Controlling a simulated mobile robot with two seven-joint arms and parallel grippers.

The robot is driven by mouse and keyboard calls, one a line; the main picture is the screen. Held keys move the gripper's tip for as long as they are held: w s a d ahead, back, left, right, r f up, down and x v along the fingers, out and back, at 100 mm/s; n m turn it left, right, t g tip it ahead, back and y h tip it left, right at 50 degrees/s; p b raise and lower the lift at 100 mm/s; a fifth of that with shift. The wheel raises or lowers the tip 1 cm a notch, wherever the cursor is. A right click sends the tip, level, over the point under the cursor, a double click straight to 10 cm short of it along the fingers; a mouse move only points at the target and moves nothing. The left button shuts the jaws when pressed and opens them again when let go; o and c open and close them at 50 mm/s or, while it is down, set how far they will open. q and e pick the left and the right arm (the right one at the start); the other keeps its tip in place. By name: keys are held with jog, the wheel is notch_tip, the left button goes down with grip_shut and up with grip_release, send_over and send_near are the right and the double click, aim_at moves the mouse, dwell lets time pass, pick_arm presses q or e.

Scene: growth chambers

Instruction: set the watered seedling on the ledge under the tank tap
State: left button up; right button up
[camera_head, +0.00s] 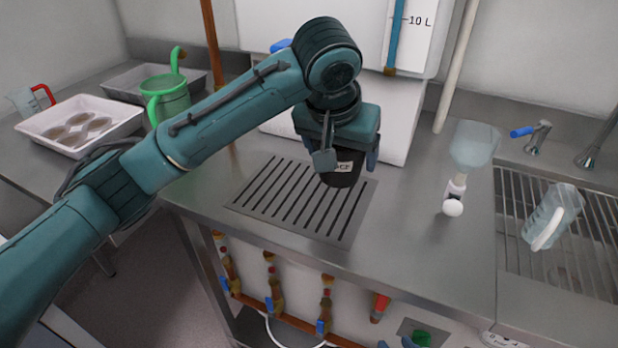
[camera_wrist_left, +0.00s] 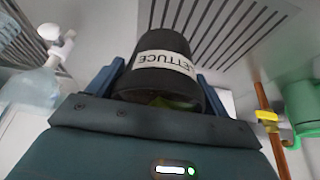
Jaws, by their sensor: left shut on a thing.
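A black pot labelled LETTUCE (camera_wrist_left: 163,62) is between the fingers of my left gripper (camera_head: 349,158), which is shut on it. The pot also shows in the head view (camera_head: 342,178), upright or nearly so, over the right part of the slotted metal plate (camera_head: 245,208). I cannot tell whether its base touches the plate. A little green shows at the pot's mouth in the wrist view. The white tank (camera_head: 290,14) with a 10 L mark stands behind; a blue tap part (camera_head: 280,45) is partly hidden by my left arm. My right gripper (camera_head: 396,344) barely shows at the bottom edge, fingertips apart.
A green watering can (camera_head: 168,98), a white tray of brown discs (camera_head: 60,120) and a red-handled jug (camera_head: 27,101) stand left. A clear bottle with a white neck (camera_head: 473,147) and a jug (camera_head: 550,218) over the sink rack are right.

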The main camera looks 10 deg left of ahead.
aim_at(339, 174)
pick_arm(q)
jog(key=shift+w+d+f, duration=0.15)
jog(key=shift+f, duration=0.1)
notch_tip(339, 174, down, 4)
jog(key=shift+f, duration=0.15)
notch_tip(339, 174, down, 5)
jog(key=shift+r+b, duration=0.1)
jog(key=shift+b, duration=0.25)
jog(key=o, duration=1.2)
jog(key=p+v, duration=0.1)
jog(key=v, duration=1.1)
